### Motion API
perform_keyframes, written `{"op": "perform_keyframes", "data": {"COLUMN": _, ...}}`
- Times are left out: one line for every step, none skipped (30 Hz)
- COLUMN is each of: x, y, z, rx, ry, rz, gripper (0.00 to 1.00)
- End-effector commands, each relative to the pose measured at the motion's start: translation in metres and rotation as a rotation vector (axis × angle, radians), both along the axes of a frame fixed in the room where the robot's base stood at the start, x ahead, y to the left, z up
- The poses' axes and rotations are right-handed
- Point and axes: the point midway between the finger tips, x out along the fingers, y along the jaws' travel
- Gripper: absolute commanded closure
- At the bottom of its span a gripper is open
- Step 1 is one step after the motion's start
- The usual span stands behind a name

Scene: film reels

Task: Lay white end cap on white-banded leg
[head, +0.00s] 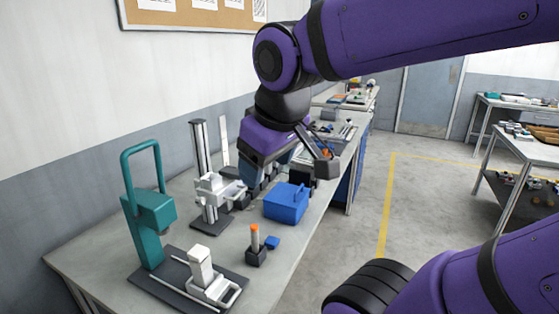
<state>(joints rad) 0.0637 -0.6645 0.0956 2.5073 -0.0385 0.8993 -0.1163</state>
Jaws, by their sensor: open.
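My gripper (298,162) hangs at the end of my purple arm, above the far half of the bench. It is open, and its fingers are partly lost against dark items behind them. I see nothing between the fingers, but the view is small. I cannot pick out the white end cap or the white-banded leg with certainty. A white block (200,268) stands upright on a dark base plate at the near end of the bench. The gripper is well behind and to the right of it.
A teal press (146,215) and a grey-white column stand (204,150) rise on the left of the bench (95,250). A blue box (286,203) sits below the gripper. An orange-topped peg (254,236) stands in a black block. Bare bench lies near the front right edge.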

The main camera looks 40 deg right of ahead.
Motion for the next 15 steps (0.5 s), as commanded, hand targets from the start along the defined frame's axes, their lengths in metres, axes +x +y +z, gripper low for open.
{"op": "perform_keyframes", "data": {"x": -0.008, "y": -0.001, "z": 0.004, "rx": 0.040, "ry": -0.026, "rz": -0.032, "gripper": 0.31}}
{"op": "perform_keyframes", "data": {"x": -0.012, "y": -0.002, "z": 0.005, "rx": 0.063, "ry": -0.037, "rz": -0.053, "gripper": 0.31}}
{"op": "perform_keyframes", "data": {"x": -0.016, "y": -0.003, "z": 0.006, "rx": 0.090, "ry": -0.048, "rz": -0.076, "gripper": 0.31}}
{"op": "perform_keyframes", "data": {"x": -0.018, "y": -0.004, "z": 0.007, "rx": 0.107, "ry": -0.054, "rz": -0.090, "gripper": 0.31}}
{"op": "perform_keyframes", "data": {"x": -0.021, "y": -0.004, "z": 0.007, "rx": 0.119, "ry": -0.060, "rz": -0.101, "gripper": 0.31}}
{"op": "perform_keyframes", "data": {"x": -0.023, "y": -0.005, "z": 0.007, "rx": 0.133, "ry": -0.064, "rz": -0.112, "gripper": 0.31}}
{"op": "perform_keyframes", "data": {"x": -0.024, "y": -0.005, "z": 0.007, "rx": 0.141, "ry": -0.066, "rz": -0.120, "gripper": 0.31}}
{"op": "perform_keyframes", "data": {"x": -0.024, "y": -0.005, "z": 0.008, "rx": 0.146, "ry": -0.068, "rz": -0.124, "gripper": 0.31}}
{"op": "perform_keyframes", "data": {"x": -0.025, "y": -0.005, "z": 0.008, "rx": 0.150, "ry": -0.069, "rz": -0.128, "gripper": 0.31}}
{"op": "perform_keyframes", "data": {"x": -0.025, "y": -0.005, "z": 0.008, "rx": 0.152, "ry": -0.069, "rz": -0.128, "gripper": 0.31}}
{"op": "perform_keyframes", "data": {"x": -0.025, "y": -0.005, "z": 0.008, "rx": 0.152, "ry": -0.069, "rz": -0.129, "gripper": 0.31}}
{"op": "perform_keyframes", "data": {"x": -0.025, "y": -0.005, "z": 0.008, "rx": 0.152, "ry": -0.069, "rz": -0.128, "gripper": 0.31}}
{"op": "perform_keyframes", "data": {"x": -0.025, "y": -0.005, "z": 0.008, "rx": 0.151, "ry": -0.069, "rz": -0.129, "gripper": 0.31}}
{"op": "perform_keyframes", "data": {"x": -0.025, "y": -0.005, "z": 0.008, "rx": 0.150, "ry": -0.069, "rz": -0.128, "gripper": 0.31}}
{"op": "perform_keyframes", "data": {"x": -0.025, "y": -0.005, "z": 0.008, "rx": 0.150, "ry": -0.069, "rz": -0.128, "gripper": 0.31}}
